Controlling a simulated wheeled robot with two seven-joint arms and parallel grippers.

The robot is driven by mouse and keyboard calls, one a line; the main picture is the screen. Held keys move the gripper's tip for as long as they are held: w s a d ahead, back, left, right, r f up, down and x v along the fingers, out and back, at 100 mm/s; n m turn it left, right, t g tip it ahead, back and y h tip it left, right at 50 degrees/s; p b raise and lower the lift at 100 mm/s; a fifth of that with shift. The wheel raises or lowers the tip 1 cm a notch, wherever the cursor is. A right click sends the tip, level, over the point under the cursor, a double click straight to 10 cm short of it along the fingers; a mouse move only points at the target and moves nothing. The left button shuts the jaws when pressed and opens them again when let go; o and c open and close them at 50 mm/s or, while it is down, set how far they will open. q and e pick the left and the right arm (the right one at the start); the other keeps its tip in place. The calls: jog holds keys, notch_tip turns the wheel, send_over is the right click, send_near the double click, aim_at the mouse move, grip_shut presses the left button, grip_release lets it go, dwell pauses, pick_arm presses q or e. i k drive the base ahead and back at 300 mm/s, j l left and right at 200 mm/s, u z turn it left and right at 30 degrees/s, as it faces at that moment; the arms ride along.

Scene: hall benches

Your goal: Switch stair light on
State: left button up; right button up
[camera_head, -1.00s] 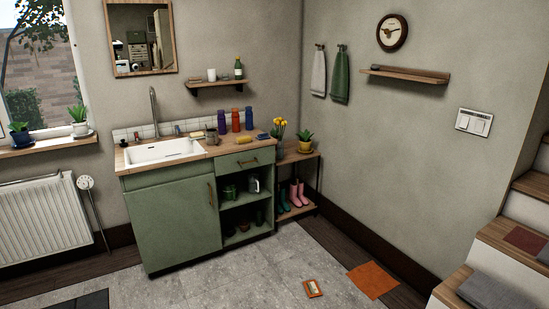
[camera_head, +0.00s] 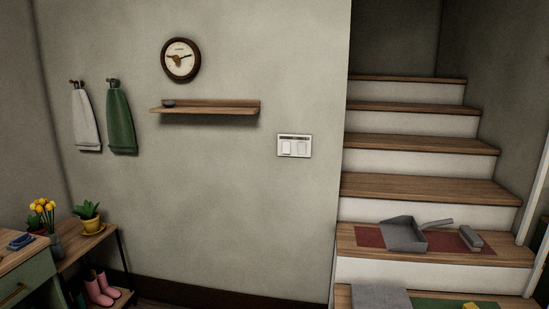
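A white double light switch (camera_head: 294,146) is mounted on the grey wall, right of the wooden shelf and close to the wall's edge by the stairs. It has two rockers side by side and a dark label strip along its top. The label is too small to read, and I cannot tell which way each rocker is tipped. The wooden stairs (camera_head: 415,188) with white risers rise to the right of the switch. Neither of my grippers is in view.
A grey dustpan (camera_head: 404,235) and a brush (camera_head: 471,238) lie on a red mat on one stair. A wall shelf (camera_head: 208,107) holds a small dark dish. A plant stand (camera_head: 100,236) with pink boots stands at left. The wall below the switch is clear.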

aim_at(286, 145)
jog(key=i+j+z, duration=0.2)
jog(key=j, duration=0.25)
jog(key=j+z, duration=0.25)
jog(key=j, duration=0.2)
jog(key=i+j+z, duration=0.3)
jog(key=i, duration=0.25)
jog(key=i+j+z, duration=0.25)
jog(key=i+j, duration=0.25)
jog(key=i+j+z, duration=0.3)
jog(key=i+j, duration=0.15)
jog(key=i+j+z, duration=0.3)
jog(key=j, duration=0.45)
jog(key=i, duration=0.05)
